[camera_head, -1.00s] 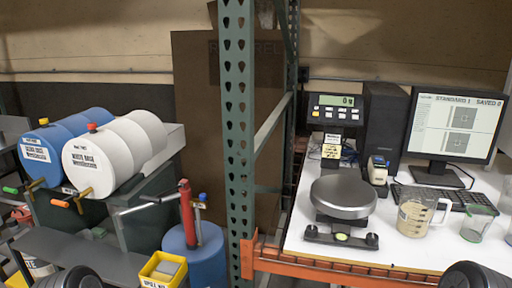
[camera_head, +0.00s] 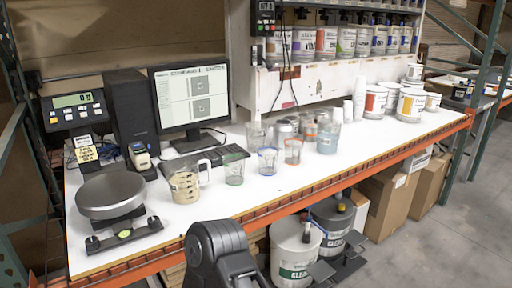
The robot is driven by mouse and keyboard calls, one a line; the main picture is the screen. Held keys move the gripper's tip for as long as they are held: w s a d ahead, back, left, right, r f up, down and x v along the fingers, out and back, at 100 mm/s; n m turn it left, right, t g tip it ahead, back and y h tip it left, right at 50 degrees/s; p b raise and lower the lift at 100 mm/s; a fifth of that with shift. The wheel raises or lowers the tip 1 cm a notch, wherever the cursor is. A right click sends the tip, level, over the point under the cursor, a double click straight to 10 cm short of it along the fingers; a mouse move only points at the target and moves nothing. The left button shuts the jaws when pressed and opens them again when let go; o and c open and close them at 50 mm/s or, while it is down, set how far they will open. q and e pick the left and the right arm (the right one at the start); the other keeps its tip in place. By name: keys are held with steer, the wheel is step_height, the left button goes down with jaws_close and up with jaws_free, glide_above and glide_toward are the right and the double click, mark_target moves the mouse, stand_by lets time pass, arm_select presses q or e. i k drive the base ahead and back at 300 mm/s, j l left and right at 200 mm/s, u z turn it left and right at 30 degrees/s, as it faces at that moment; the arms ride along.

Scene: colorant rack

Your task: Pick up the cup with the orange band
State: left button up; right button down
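Several clear cups stand on the white bench top. The cup with the orange band (camera_head: 292,151) stands upright in the middle of the group. A clear cup with a blue band (camera_head: 267,161) stands to its left, and one with a green band (camera_head: 235,171) further left. A larger clear cup with a blue-grey content or band (camera_head: 328,138) stands to its right. A dark arm link of mine rises at the bottom centre, well in front of the cups. Neither of my grippers shows in the view.
A scale (camera_head: 112,196), a handled measuring jug (camera_head: 185,186), a keyboard (camera_head: 220,158) and a monitor (camera_head: 190,98) stand left of the cups. White paper cups (camera_head: 359,98) and paint tubs (camera_head: 410,104) stand to the right. An orange beam (camera_head: 340,179) edges the bench front.

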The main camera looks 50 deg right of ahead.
mark_target(293, 146)
steer(key=z, duration=1.9)
steer(key=i+l, duration=0.5)
steer(key=l, duration=0.25)
steer(key=i+l, duration=0.25)
steer(key=i+l+u, duration=0.1)
steer(key=l, duration=0.35)
steer(key=i+l, duration=0.6)
steer(key=l, duration=0.15)
steer(key=i+l, duration=0.2)
steer(key=l, duration=0.2)
steer(key=i+l+u, duration=0.1)
steer(key=i+l, duration=0.15)
steer(key=l, duration=0.15)
